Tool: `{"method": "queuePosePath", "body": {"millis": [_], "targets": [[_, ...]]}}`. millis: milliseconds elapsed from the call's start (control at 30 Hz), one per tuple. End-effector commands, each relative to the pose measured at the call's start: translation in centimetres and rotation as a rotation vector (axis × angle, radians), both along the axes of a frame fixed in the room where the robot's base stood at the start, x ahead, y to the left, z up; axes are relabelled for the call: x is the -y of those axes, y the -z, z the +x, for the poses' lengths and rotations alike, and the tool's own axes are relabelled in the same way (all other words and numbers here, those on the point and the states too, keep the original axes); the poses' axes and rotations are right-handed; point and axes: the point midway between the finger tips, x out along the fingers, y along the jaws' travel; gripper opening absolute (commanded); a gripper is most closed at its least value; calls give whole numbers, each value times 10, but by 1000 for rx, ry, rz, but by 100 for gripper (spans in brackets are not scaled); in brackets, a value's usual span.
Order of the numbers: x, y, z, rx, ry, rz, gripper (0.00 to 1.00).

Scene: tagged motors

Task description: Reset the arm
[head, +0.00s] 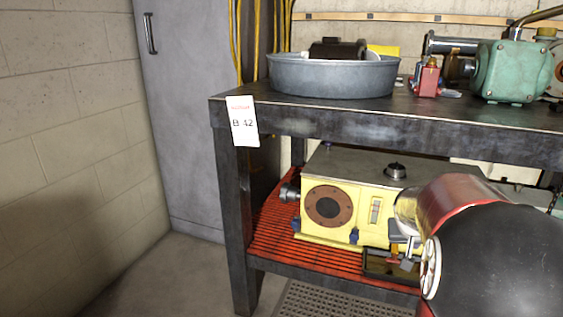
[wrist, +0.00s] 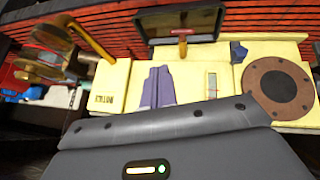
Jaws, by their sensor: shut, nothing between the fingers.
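My gripper shows in the wrist view as a dark grey body (wrist: 165,125) with a small green light, across the bottom of the picture. It is shut with nothing held. Its fingertips are not clearly visible. In the head view my arm, a black round joint and a red and silver link, fills the lower right and hides most of the gripper. The arm reaches toward the lower shelf, in front of a yellow machine (head: 337,233). The machine's yellow face (wrist: 130,80) and brown round flange (wrist: 278,84) lie just beyond the gripper in the wrist view.
A dark metal workbench (head: 330,122) carries a grey round basin (head: 330,78), a small red part (head: 428,80) and a green motor (head: 512,72). A red slatted shelf (head: 268,236) lies below. A black tray (wrist: 205,21) sits by the machine. Floor at left is clear.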

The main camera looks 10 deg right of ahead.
Motion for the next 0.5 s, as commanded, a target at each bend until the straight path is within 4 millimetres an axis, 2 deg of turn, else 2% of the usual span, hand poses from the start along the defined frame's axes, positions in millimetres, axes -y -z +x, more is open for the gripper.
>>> {"method": "queuePosePath", "body": {"millis": [67, 133, 233, 400, 500], "targets": [[-13, -9, -3, 5, -15, 8, 0], [-35, -21, -9, 11, -42, 23, 0], [-83, -43, -29, 18, -106, 59, 0], [-174, -70, -85, 11, -261, 139, 0], [-217, -76, -121, 0, -354, 182, 0]]}}
